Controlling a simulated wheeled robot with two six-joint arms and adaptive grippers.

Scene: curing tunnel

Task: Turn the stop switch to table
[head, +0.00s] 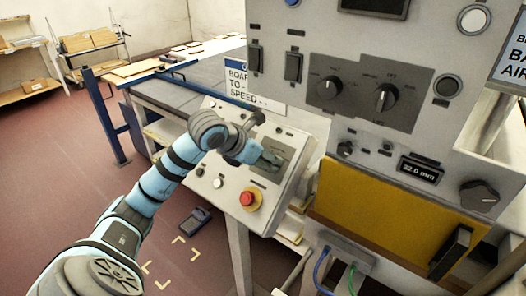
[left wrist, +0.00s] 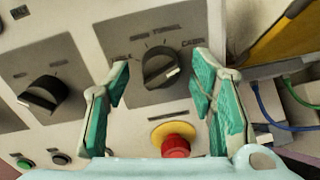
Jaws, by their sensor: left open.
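A black rotary switch (left wrist: 160,67) sits on a grey plate on the sloped control box (head: 224,183). Small lettering arcs above it in the left wrist view, partly too blurred to read. A white mark shows at the knob's lower right. My left gripper (left wrist: 160,82) is open, with one teal-padded finger on each side of the knob in the picture; I cannot tell whether they touch it. In the head view my left gripper (head: 266,160) hides most of this switch. My right gripper is not in view.
A red mushroom button (left wrist: 176,145) on a yellow ring lies just below the switch; it also shows in the head view (head: 248,199). Another black knob (left wrist: 40,92) is to the left. A tall panel (head: 360,120) with a yellow door (head: 385,210) stands at right.

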